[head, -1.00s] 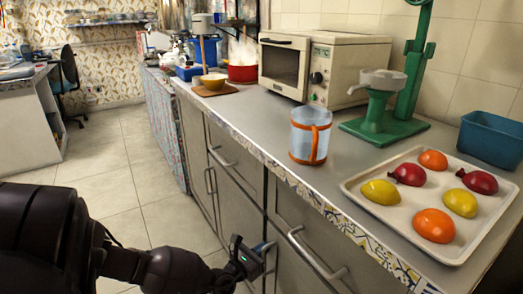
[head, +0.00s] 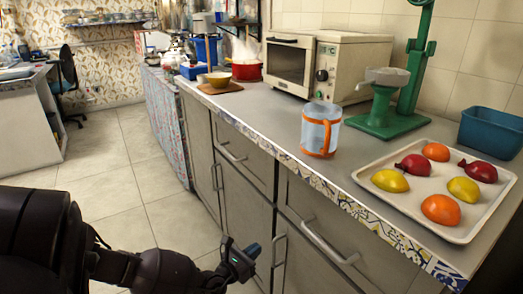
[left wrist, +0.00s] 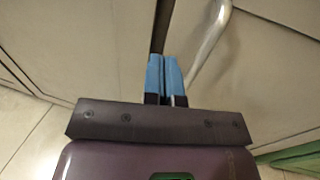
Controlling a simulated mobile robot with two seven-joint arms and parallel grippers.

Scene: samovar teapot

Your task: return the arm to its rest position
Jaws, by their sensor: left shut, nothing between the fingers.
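My left arm comes in from the lower left in the head view. Its gripper (head: 251,250) is low in front of the cabinet doors, below the counter edge. In the left wrist view, the two blue fingers (left wrist: 164,75) are together with nothing between them. A curved metal handle (left wrist: 210,42) shows just beyond and to the right of the fingers; I cannot tell whether they touch it. My right gripper is not in view.
The counter (head: 275,118) holds a glass with an orange holder (head: 320,130), a green juicer (head: 390,105), a microwave (head: 322,66) and a tray (head: 452,231) of fruit. Drawer handles (head: 325,243) stick out from the cabinets. The tiled floor (head: 125,180) on the left is clear.

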